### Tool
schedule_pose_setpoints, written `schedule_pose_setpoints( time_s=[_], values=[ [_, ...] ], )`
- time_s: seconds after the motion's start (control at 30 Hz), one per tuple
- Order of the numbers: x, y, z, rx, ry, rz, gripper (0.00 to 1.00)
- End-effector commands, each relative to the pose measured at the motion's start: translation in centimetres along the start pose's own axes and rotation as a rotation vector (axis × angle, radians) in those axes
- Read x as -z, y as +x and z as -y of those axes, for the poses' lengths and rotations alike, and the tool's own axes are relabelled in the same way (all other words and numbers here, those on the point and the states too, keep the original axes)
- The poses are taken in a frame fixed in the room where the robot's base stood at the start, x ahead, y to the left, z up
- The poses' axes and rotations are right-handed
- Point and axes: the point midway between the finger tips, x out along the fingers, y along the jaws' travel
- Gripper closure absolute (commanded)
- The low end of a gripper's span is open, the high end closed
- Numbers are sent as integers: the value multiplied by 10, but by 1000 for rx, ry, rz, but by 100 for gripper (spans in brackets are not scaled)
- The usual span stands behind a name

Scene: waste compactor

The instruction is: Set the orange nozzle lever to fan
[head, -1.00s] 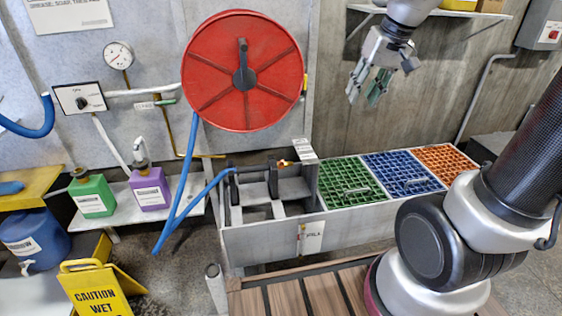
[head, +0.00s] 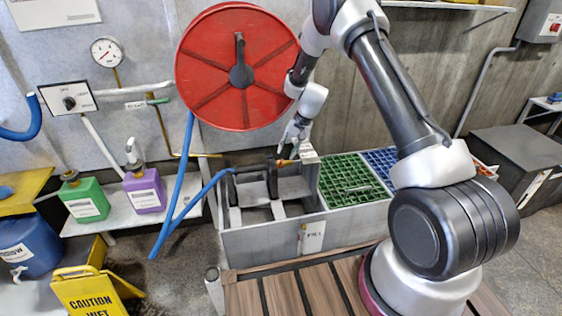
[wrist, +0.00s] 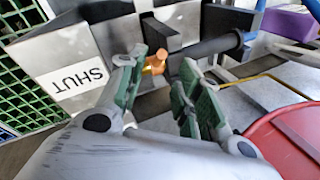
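The orange nozzle lever (head: 285,162) shows as a small orange piece at the right end of the black nozzle (head: 252,169), which lies across dark supports over the grey trough. In the wrist view the lever (wrist: 155,63) is an orange knob, seen between and just beyond my fingertips. My gripper (head: 292,146) is close above the lever. Its green-padded fingers (wrist: 163,58) are apart, with nothing clamped between them. I cannot tell whether a finger touches the lever. No fan marking is readable, so its setting is unclear.
The red hose reel (head: 238,66) hangs behind and to the left. A blue hose (head: 208,190) runs to the nozzle. Green (head: 345,172) and blue (head: 381,160) gratings lie to the right.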

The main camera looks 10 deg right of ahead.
Motion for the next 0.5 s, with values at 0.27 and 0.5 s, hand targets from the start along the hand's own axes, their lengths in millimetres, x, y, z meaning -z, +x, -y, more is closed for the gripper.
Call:
schedule_pose_setpoints(
  time_s=[0.27, 0.5],
  values=[
    [-1, 44, -1, -2, 0, 3, 65],
    [-1, 71, -1, -2, -1, 2, 65]
  ],
)
